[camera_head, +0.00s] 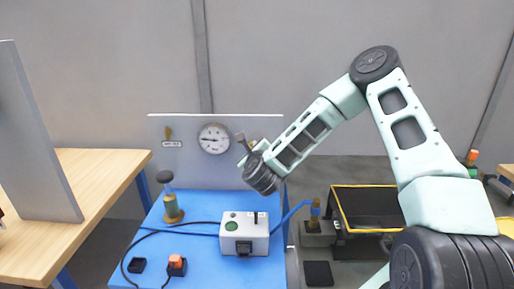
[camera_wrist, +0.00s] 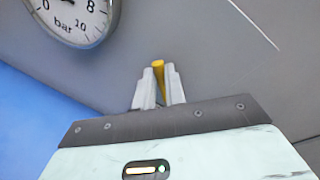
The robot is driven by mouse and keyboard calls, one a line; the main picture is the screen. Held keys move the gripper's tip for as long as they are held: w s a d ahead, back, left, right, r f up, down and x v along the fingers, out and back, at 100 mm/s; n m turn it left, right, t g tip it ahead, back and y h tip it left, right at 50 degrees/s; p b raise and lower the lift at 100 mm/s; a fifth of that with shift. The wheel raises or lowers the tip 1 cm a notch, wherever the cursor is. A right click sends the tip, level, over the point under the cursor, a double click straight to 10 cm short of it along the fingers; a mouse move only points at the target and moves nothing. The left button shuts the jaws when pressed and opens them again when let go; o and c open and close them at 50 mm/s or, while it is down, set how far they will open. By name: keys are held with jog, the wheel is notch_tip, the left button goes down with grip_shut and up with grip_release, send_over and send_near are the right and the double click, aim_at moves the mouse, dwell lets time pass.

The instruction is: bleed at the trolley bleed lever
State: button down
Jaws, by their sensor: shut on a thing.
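My gripper (camera_head: 245,144) is at the upright grey panel (camera_head: 180,172) of the blue trolley, just right of the round gauge (camera_head: 214,139). In the wrist view my gripper (camera_wrist: 159,82) is shut on a yellow lever (camera_wrist: 158,65), whose tip shows between the two pale fingers. The rest of this lever is hidden by the fingers, and in the head view my gripper mostly covers it. The gauge, marked in bar, also shows in the wrist view (camera_wrist: 75,14); its needle is partly cut off there.
A second, brass-coloured lever (camera_head: 168,132) sits above a small label left of the gauge. The blue trolley top (camera_head: 185,243) carries a white box (camera_head: 244,240), a brass fitting with a dark knob (camera_head: 172,205) and a cable. A wooden table (camera_head: 85,200) stands left.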

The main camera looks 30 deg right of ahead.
jog(key=shift+w+a+f+n+g+h+b, duration=0.15)
jog(key=shift+a+f+n+g+h+b, duration=0.3)
jog(key=shift+n, duration=0.8)
jog(key=shift+w+f+n+g+h+b, duration=0.15)
jog(key=shift+f+n+b, duration=0.55)
jog(key=shift+n, duration=0.6)
jog(key=shift+w+a+f+n+g+h+b, duration=0.25)
jog(key=shift+f+n+b, duration=0.3)
jog(key=shift+n, duration=0.7)
jog(key=shift+s, duration=0.15)
jog(key=c, duration=1.5)
grip_release()
jog(key=shift+o, duration=0.2)
jog(key=b+v, duration=0.4)
jog(key=v, duration=1.3)
jog(key=shift+r, duration=0.15)
jog(key=shift+s+a, duration=0.1)
jog(key=shift+a, duration=0.1)
